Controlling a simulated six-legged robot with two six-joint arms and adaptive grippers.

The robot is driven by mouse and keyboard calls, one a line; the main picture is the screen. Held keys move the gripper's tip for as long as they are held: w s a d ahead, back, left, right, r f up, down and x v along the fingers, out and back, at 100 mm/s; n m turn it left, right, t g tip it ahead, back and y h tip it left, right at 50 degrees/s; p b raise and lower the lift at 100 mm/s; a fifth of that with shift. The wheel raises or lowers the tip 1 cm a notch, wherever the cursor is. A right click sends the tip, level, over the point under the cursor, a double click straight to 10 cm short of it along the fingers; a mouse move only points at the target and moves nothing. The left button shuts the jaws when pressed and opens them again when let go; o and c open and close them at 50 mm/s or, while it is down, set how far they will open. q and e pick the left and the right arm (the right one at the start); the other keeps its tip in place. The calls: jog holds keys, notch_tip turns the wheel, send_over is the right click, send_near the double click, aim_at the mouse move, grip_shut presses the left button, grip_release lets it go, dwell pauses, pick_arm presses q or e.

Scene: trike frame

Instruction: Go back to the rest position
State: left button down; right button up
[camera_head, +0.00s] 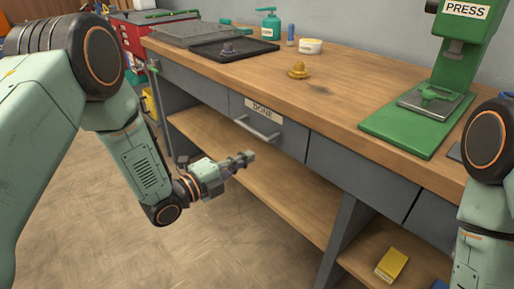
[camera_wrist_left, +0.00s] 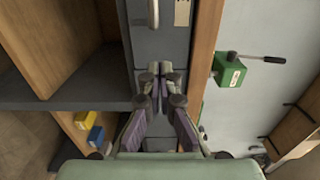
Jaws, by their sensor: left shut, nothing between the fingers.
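My left gripper (camera_head: 243,160) is shut and empty in the head view. It is in front of the workbench, below the bench top and close to the drawer labelled DONE (camera_head: 262,109). The drawer looks closed, and its handle (camera_head: 257,128) is apart from the fingers as far as I can tell. In the left wrist view the gripper fingers (camera_wrist_left: 161,72) meet at their tips with nothing between them. My right arm shows only in part at the right edge of the head view. Its gripper is hidden from view.
The wooden bench top (camera_head: 340,95) holds a green press (camera_head: 440,90), a brass-coloured part (camera_head: 299,70), a black tray (camera_head: 235,48), a green bottle (camera_head: 270,23) and a white round tub (camera_head: 310,46). A yellow box (camera_head: 391,264) lies on the lower shelf. The floor (camera_head: 90,220) at left is clear.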

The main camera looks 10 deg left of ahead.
pick_arm(q)
jog(key=s+a+f+n+g+y+p, duration=0.1)
jog(key=s+a+f+n+g+y, duration=0.25)
jog(key=s+f+n, duration=0.55)
jog(key=s+a+f+n+g+y+p, duration=0.1)
jog(key=s+a+f+n+g+y, duration=0.2)
jog(key=s+f+n+y, duration=0.5)
jog(key=s+a+n+g+p, duration=0.3)
jog(key=s+n+g, duration=0.4)
jog(key=s, duration=1.5)
jog(key=shift+s+f+n+g, duration=0.35)
jog(key=shift+s+f+n, duration=0.1)
jog(key=shift+n, duration=0.55)
jog(key=shift+w+d+h, duration=0.2)
jog(key=shift+w+h, duration=0.05)
